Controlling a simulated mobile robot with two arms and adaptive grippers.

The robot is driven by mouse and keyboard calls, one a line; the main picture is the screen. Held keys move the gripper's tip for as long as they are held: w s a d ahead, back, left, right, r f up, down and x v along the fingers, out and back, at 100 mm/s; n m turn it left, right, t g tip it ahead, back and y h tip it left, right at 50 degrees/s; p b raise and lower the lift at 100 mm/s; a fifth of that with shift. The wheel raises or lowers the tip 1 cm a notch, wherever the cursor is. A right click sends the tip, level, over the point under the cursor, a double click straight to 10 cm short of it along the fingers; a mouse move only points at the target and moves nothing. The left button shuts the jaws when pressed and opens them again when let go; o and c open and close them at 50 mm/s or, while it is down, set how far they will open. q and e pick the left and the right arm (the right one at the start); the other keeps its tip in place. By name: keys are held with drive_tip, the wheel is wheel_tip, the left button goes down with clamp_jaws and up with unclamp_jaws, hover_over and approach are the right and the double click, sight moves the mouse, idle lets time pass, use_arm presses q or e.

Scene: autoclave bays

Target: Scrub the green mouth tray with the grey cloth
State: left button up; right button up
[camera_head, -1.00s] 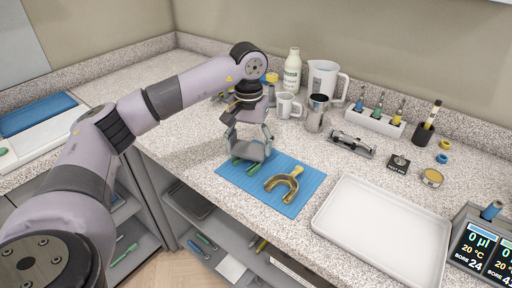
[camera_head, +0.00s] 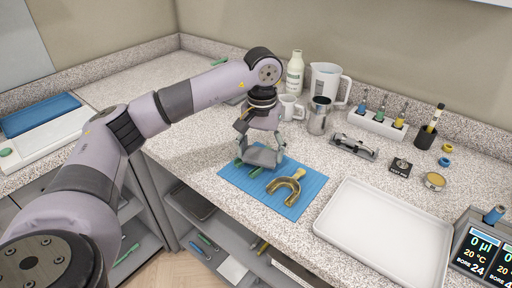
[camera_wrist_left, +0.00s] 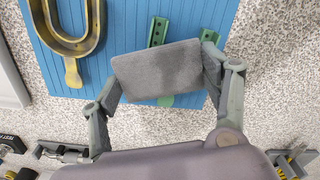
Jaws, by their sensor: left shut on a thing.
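The green mouth tray (camera_head: 240,162) lies on a blue mat (camera_head: 298,206), mostly hidden under my left gripper in the head view. Parts of it show beyond and below the cloth in the left wrist view (camera_wrist_left: 158,32). My left gripper (camera_head: 262,157) is shut on the grey cloth (camera_wrist_left: 160,70), which spans between its two fingers over the tray. I cannot tell whether the cloth touches the tray. My right gripper is not in view.
A brass-coloured mouth tray (camera_head: 286,187) lies beside it on the mat. A white tray (camera_head: 385,232) stands to the right. The counter left of the mat is clear.

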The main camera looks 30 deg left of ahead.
sight(250, 148)
use_arm(q)
drive_tip(key=shift+a, duration=0.1)
drive_tip(key=shift+w+a+f+b, duration=0.15)
drive_tip(key=shift+a+b, duration=0.15)
drive_tip(key=shift+a, duration=1.35)
wheel_tip(250, 148, up, 10)
drive_tip(key=p, duration=0.7)
